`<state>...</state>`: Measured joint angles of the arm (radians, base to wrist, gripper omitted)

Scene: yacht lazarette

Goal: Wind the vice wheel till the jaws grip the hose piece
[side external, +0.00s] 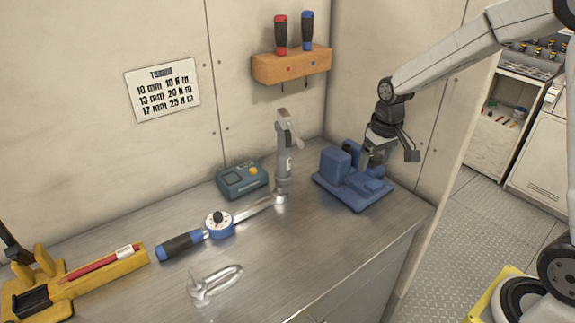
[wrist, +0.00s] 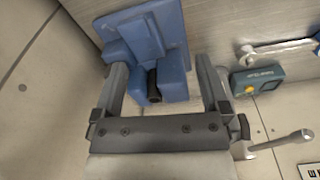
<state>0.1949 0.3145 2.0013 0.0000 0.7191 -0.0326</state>
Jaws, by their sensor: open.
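A blue vice (side external: 350,190) stands on a blue base plate at the right end of the metal bench; it also shows in the wrist view (wrist: 172,28). A short dark cylinder (wrist: 153,84) shows at the vice's blue blocks; I cannot tell whether it is the hose piece or part of the screw. I cannot make out the wheel clearly in either view. My gripper (side external: 368,163) is at the vice's right rear side, pointing down. In the wrist view my gripper (wrist: 160,68) is open, with its fingers apart on either side of the vice's near part.
A torque wrench (side external: 220,225), a teal box (side external: 242,179) and an upright grey tool (side external: 284,150) are left of the vice. A screwdriver rack (side external: 291,66) hangs on the wall. The bench before the vice is clear.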

